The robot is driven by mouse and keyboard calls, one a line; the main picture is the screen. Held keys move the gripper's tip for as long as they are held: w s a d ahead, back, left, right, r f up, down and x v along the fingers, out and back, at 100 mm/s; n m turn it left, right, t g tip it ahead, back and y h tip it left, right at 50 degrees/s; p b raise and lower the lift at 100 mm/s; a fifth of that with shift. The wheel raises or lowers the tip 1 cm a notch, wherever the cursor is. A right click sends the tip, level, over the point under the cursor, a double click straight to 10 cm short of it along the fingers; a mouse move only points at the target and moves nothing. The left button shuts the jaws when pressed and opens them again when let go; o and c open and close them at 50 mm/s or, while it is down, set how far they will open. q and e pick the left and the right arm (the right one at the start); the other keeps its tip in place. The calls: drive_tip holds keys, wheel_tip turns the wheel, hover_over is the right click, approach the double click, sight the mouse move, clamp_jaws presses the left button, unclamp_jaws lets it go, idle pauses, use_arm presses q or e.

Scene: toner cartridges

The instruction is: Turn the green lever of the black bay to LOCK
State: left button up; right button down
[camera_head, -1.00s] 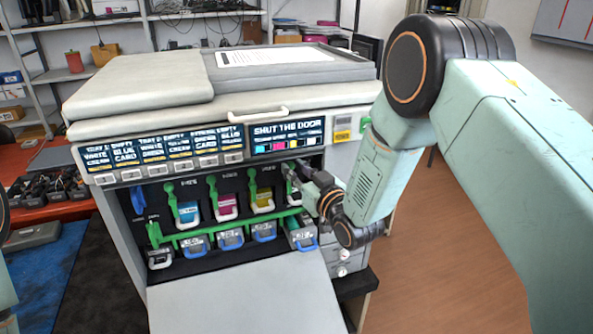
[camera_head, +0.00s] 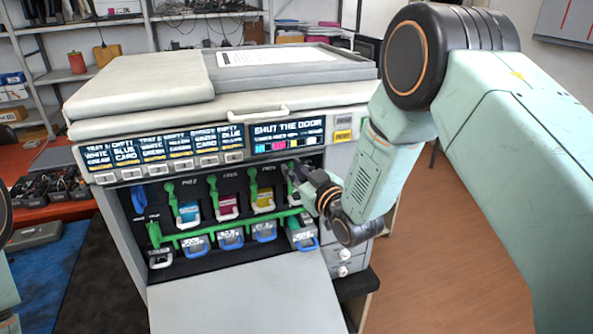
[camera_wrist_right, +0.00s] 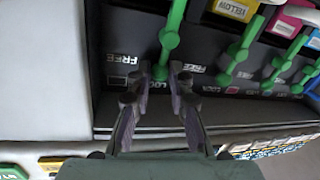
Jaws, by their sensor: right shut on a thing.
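The printer's bays sit behind its open front, with the black bay at the right end of the row in the head view. My right gripper (camera_head: 303,176) is at that bay and covers most of it. In the right wrist view the green lever (camera_wrist_right: 172,45) of the black bay runs down between the fingers of my right gripper (camera_wrist_right: 158,78). My left gripper is out of view.
Cyan (camera_head: 188,212), magenta (camera_head: 227,205) and yellow (camera_head: 263,200) cartridges sit left of the black bay, with green levers above. A green bar (camera_head: 205,231) runs below them. The printer's open door (camera_head: 245,300) lies in front. The display (camera_head: 285,135) reads SHUT THE DOOR.

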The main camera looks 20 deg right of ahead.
drive_tip(key=c, duration=1.2)
unclamp_jaws()
drive_tip(key=shift+r, duration=0.1)
drive_tip(key=shift+s, duration=0.1)
drive_tip(key=v, duration=1.2)
